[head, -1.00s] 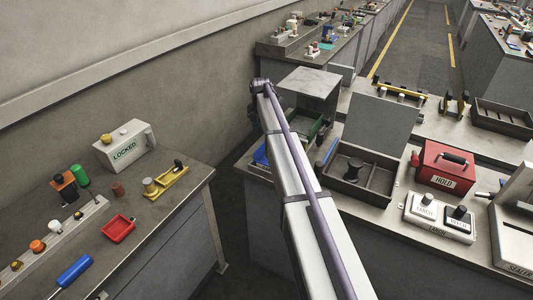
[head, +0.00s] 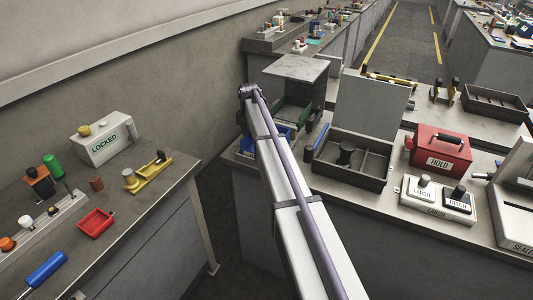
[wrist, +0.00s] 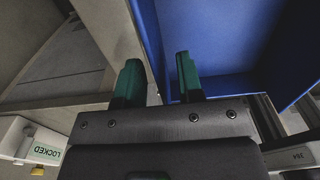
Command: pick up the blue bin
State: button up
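The blue bin (head: 285,131) stands on the bench in the head view, partly hidden behind my arm. In the wrist view its blue interior and walls (wrist: 225,40) fill the upper right. My gripper (wrist: 158,80) shows there with two green-tipped fingers spread apart and nothing clamped. The bin's near left wall runs between the fingertips, the right finger over the bin's inside and the left finger outside. I cannot tell how deep the fingers reach. In the head view my gripper is hidden behind the arm.
A green bin (head: 293,110) sits just behind the blue one, under a raised grey box (head: 296,68). An open dark tray (head: 370,172) stands to the right, with a red HOLD box (head: 440,148) beyond.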

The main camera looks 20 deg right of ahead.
notch_tip(320, 180, down, 2)
jog(key=shift+f+b, duration=0.1)
jog(key=shift+b, duration=0.2)
jog(key=shift+r, duration=0.25)
grip_shut()
